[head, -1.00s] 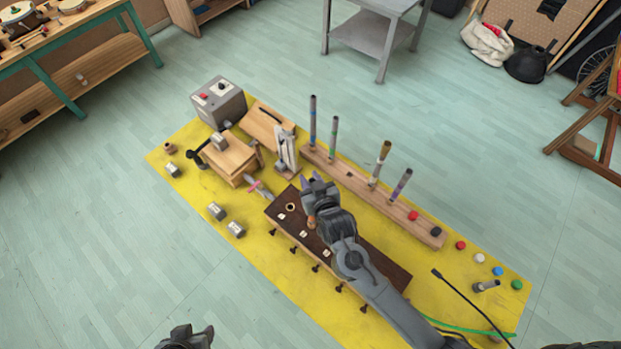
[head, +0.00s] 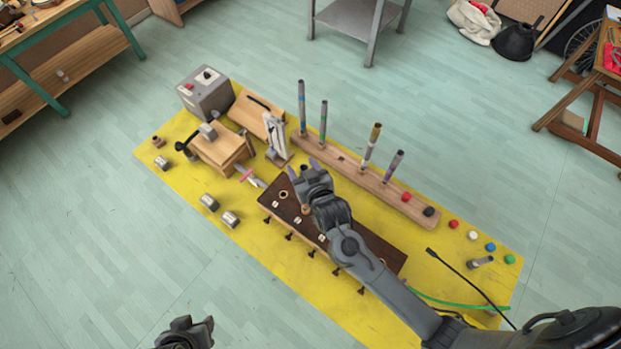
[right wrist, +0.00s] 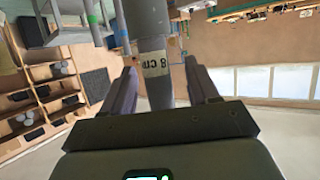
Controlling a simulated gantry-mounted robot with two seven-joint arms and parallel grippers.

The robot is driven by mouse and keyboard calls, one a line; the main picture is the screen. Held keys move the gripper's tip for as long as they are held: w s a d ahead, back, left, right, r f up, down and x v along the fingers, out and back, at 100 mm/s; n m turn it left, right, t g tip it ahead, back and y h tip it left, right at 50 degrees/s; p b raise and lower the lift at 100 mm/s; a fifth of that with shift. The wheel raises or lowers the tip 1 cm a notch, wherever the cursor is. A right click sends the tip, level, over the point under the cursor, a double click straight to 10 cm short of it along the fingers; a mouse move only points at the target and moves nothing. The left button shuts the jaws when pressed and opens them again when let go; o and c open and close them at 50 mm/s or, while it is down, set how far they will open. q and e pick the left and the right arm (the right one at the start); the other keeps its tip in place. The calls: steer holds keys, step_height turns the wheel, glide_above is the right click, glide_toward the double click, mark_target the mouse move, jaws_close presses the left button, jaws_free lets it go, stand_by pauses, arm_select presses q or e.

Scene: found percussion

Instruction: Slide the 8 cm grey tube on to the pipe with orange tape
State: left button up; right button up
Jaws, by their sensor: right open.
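My right gripper (head: 307,167) is low over the dark board, its fingers pointing toward the rack. In the right wrist view, a grey tube (right wrist: 155,85) with a pale "8 cm" label stands between the open fingers (right wrist: 158,85), with a gap on each side. I cannot make this tube out in the head view. Upright pipes stand in the wooden rack. One has an orange-brown band near its top (head: 375,133); I cannot tell for sure that this is the orange tape. My left gripper (head: 188,332) is at the bottom edge, away from everything; its fingers are unclear.
The wooden rack (head: 340,158) also holds a blue-grey pipe (head: 301,98), a green-banded pipe (head: 323,118) and a purple-banded pipe (head: 393,165). Short grey pieces (head: 230,218) lie left on the yellow mat (head: 300,285). A white stand (head: 275,132) and grey box (head: 205,93) stand behind.

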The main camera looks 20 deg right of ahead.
steer(key=b+v, duration=0.1)
steer(key=v, duration=0.9)
steer(key=s+d+f+n+g+p, duration=0.1)
steer(key=s+d+g, duration=0.2)
steer(key=s+g, duration=0.2)
steer(key=s+d+n+g+p, duration=0.1)
steer(key=s+d+g, duration=0.2)
steer(key=s, duration=0.9)
steer(key=shift+s+f+g+p, duration=0.2)
steer(key=shift+f+g+p, duration=0.2)
steer(key=shift+g, duration=0.6)
steer(key=shift+d, duration=0.1)
